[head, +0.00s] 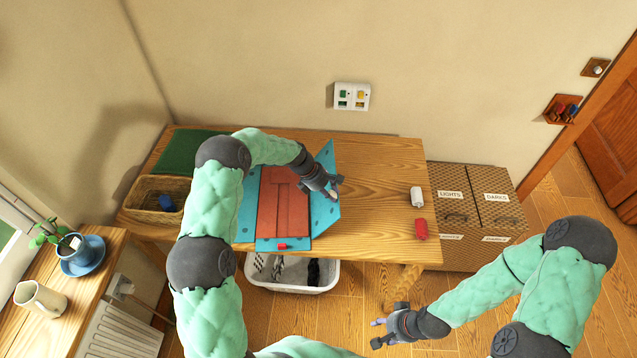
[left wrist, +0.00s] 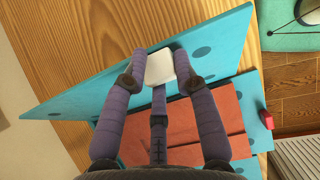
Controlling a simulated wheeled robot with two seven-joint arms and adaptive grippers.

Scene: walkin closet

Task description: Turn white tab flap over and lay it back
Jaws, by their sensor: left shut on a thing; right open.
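A blue folding board (head: 246,215) lies on the wooden table with a folded red garment (head: 284,205) on its middle. Its right-hand flap (head: 326,216) looks tilted up from the table; the left wrist view also shows this flap (left wrist: 100,98). The white tab (left wrist: 160,68) is at the flap's edge, between the fingers of my left gripper (left wrist: 163,62). In the head view my left gripper (head: 335,187) is shut on the tab and hides it. A red tab (head: 282,246) is at the board's front edge. My right gripper (head: 381,331) is open and empty, in front of the table.
A white roll (head: 417,196) and a red item (head: 421,229) lie at the table's right end. A wicker basket (head: 153,207) and green mat (head: 184,152) are at the left. A white bin (head: 322,288) stands below the front edge. Cartons (head: 475,202) stand right of the table.

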